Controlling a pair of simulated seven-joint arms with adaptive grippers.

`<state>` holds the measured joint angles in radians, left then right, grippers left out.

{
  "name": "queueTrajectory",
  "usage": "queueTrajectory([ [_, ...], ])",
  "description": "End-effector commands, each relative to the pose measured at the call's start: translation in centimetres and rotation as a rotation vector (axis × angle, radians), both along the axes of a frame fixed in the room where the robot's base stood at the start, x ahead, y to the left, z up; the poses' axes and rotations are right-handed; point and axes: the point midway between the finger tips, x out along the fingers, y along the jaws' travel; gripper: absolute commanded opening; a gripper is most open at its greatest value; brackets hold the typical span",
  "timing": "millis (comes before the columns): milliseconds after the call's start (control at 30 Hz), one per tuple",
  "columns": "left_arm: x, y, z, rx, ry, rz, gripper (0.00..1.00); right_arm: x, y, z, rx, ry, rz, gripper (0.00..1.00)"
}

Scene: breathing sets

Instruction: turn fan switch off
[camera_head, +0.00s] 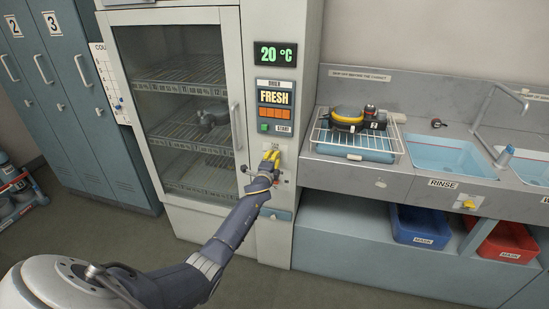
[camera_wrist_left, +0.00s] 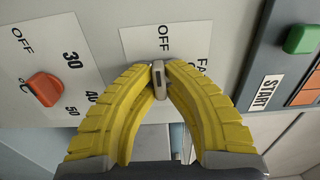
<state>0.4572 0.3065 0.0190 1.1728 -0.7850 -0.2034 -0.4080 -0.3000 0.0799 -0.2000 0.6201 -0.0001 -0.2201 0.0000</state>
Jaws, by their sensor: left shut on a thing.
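The fan switch (camera_wrist_left: 158,82) is a small grey lever on a white label plate (camera_wrist_left: 135,42) with "OFF" and a partly hidden "FA..." printed on it. My left gripper (camera_wrist_left: 159,72) has its yellow fingers closed on this lever, one on each side. In the head view my left gripper (camera_head: 270,157) is at the dryer's control panel, below the "FRESH" display, and covers the switch. The fingers hide part of the plate, so I cannot tell which position the lever is in. My right gripper is in neither view.
An orange temperature knob (camera_wrist_left: 43,88) sits left of the switch in the wrist view, and a green start button (camera_wrist_left: 301,40) to the right. The glass-doored cabinet (camera_head: 190,205) stands left of the panel. A sink counter (camera_head: 330,172) with a wire rack (camera_head: 394,150) is to the right.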

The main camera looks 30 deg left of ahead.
Motion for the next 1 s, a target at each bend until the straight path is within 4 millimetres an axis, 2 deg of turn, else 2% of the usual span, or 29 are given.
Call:
queueTrajectory([
  [133, 0.0, 0.1, 0.1, -0.001, -0.001, 0.001, 0.00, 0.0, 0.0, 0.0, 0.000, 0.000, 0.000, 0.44],
  [167, 0.0, 0.1, 0.1, -0.001, -0.001, 0.001, 0.12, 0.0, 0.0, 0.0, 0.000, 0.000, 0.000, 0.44],
  [367, 0.0, 0.0, 0.1, 0.000, -0.001, 0.001, 0.34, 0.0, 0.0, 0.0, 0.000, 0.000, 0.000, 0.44],
  [733, -0.5, -0.1, 0.0, 0.002, 0.000, 0.001, 0.34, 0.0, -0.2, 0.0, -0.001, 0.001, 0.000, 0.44],
  [1000, -3.5, -1.0, -0.1, 0.002, 0.001, -0.002, 0.34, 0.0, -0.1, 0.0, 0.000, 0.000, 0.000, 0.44],
])
